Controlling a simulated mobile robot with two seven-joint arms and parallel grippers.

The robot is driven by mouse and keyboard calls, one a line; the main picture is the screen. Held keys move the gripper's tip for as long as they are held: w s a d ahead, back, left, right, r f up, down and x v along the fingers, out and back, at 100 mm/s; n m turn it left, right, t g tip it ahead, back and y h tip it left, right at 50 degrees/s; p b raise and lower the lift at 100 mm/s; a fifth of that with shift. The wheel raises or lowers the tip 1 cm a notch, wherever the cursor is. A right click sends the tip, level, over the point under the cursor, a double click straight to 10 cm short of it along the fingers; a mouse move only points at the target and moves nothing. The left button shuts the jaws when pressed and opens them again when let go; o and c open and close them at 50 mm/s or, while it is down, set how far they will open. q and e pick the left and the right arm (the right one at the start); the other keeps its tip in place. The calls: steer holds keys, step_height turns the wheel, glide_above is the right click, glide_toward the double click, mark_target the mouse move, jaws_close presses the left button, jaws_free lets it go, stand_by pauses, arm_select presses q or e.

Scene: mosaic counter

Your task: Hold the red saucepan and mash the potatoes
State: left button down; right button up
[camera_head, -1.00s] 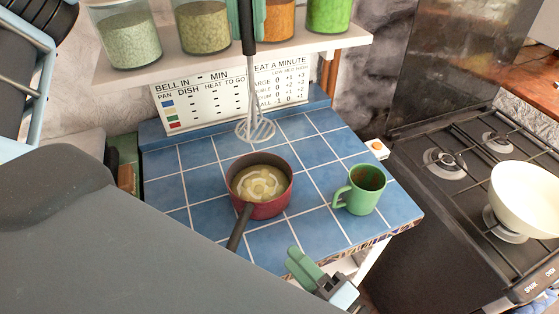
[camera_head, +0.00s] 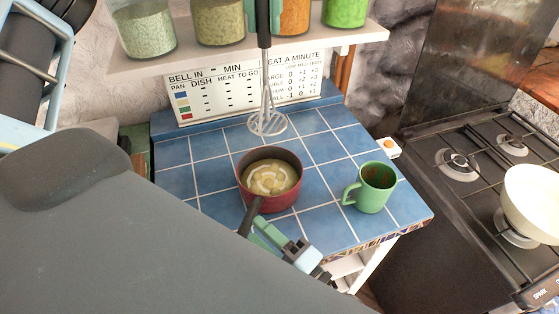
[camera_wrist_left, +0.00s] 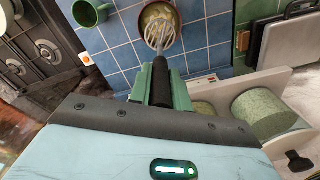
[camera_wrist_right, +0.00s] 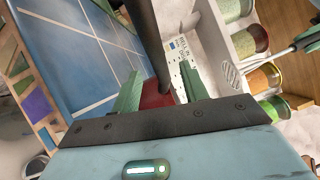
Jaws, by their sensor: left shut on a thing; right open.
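The red saucepan (camera_head: 286,199) stands on the blue tiled counter with pale potatoes (camera_head: 270,179) inside. Its dark handle (camera_head: 247,218) points toward me; in the right wrist view the handle (camera_wrist_right: 149,38) runs between the fingers. My right gripper (camera_head: 264,232) is open around or right beside that handle; it also shows in the right wrist view (camera_wrist_right: 160,90). My left gripper (camera_head: 262,16) is shut on the dark grip of a masher (camera_head: 267,118), upright with its wire head above and behind the saucepan. The masher also shows in the left wrist view (camera_wrist_left: 160,36).
A green mug (camera_head: 376,190) stands right of the saucepan. A shelf (camera_head: 230,58) with several jars hangs behind, near my left gripper. A stove (camera_head: 460,210) with a white pan (camera_head: 535,200) is at the right. Bare tiles (camera_head: 320,225) lie between saucepan and mug.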

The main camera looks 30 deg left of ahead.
mark_target(258, 206)
steer(key=shift+x, duration=3.1)
jaws_close()
